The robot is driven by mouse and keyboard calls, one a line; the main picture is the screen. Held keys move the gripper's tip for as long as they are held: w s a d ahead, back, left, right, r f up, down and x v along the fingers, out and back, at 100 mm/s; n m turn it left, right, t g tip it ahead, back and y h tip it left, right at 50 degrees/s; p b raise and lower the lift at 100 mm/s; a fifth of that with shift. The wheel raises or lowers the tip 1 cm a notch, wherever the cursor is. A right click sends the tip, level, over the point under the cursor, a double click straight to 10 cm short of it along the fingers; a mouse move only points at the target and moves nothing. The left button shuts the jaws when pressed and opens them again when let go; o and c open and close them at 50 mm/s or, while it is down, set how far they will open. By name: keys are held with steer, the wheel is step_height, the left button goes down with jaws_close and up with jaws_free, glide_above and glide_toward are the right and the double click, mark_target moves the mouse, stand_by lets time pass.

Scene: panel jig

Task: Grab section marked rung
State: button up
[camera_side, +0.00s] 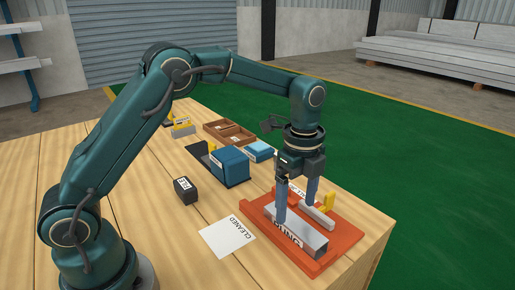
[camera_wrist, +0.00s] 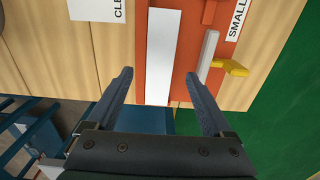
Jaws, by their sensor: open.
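The grey metal section with the label RUNG (camera_side: 304,236) lies in the orange jig (camera_side: 349,224) near the table's front right corner. In the wrist view the section (camera_wrist: 165,45) is a long pale bar running away between my fingers. My gripper (camera_side: 297,208) points down over it, with one finger at each side. It is open, and the fingertips (camera_wrist: 159,75) stand apart from the bar's sides in the wrist view. In the side view the near finger overlaps the bar, so contact there is hard to tell.
A thinner pale bar (camera_side: 319,215) and a yellow clamp (camera_side: 329,201) sit close to the right finger. A sheet marked CLEANED (camera_side: 228,235) lies left of the jig. A black box (camera_side: 185,190), blue block (camera_side: 231,163) and wooden tray (camera_side: 229,133) stand farther back.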

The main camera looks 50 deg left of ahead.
mark_target(294, 222)
steer(key=shift+f, duration=2.1)
jaws_close()
